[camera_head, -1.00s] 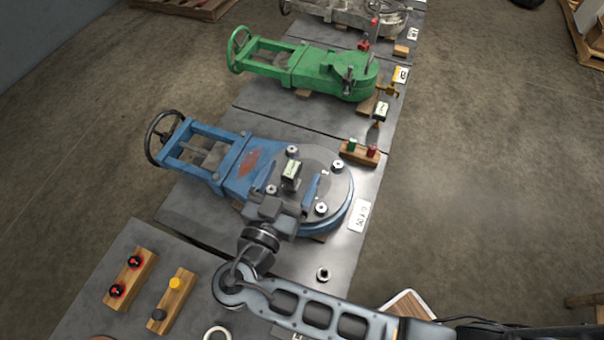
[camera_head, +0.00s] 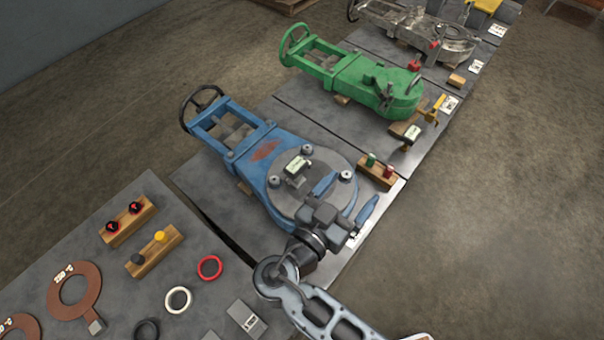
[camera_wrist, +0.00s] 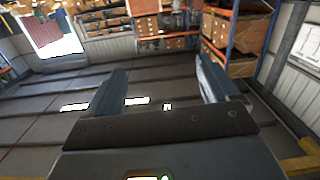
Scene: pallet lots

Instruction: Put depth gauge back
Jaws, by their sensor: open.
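A small gauge-like device with a pale display (camera_head: 297,165) stands on the grey round cover of the blue valve (camera_head: 262,165). I take it for the depth gauge, but its lower part is small and hard to make out. My gripper (camera_head: 347,194) is over the right edge of the cover, apart from the device and to its right. Its two blue fingers are spread, with nothing between them. In the wrist view my gripper (camera_wrist: 162,92) is also open and empty, facing shelves and the floor. A similar device with a pale display (camera_head: 411,132) is beside the green valve.
A wooden block with green and red knobs (camera_head: 377,172) lies right of the blue valve. The green valve (camera_head: 350,75) and a grey valve (camera_head: 415,30) stand farther back. Front left are knob blocks (camera_head: 155,252), rings (camera_head: 178,300) and a brown gasket (camera_head: 75,290).

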